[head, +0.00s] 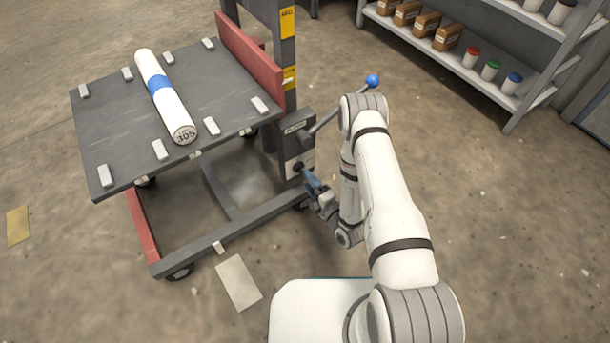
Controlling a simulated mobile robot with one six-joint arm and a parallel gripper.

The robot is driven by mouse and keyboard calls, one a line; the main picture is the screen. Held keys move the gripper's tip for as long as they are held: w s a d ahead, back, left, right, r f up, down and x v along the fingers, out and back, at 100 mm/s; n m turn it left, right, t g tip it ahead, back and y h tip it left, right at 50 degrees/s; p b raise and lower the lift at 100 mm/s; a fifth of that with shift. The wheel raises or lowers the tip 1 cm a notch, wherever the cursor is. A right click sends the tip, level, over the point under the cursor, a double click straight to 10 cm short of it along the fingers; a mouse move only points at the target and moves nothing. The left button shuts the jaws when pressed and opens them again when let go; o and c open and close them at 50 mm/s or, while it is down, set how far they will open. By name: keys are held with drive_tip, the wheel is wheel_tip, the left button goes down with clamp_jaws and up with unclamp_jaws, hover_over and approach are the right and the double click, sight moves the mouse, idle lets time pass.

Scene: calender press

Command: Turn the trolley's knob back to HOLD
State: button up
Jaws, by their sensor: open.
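The trolley (222,240) stands at the left with a dark flat deck and a grey and red frame. Its control box (291,150) is on the post at the deck's right side. The dark knob (298,167) shows on the lower part of the box's face; its pointer and any HOLD mark are too small to read. My gripper (306,174) is open, with its blue fingers reaching up and left to the knob. I cannot tell whether the fingers touch the knob or stand just short of it.
A lever with a blue ball (372,81) sticks out from the box, close to my arm. A white roll with a blue band (160,88) lies on the deck between small grey blocks. A shelf (480,75) with boxes and jars stands at the upper right. Floor at the right is clear.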

drive_tip(key=v, duration=0.4)
drive_tip(key=shift+p, duration=0.4)
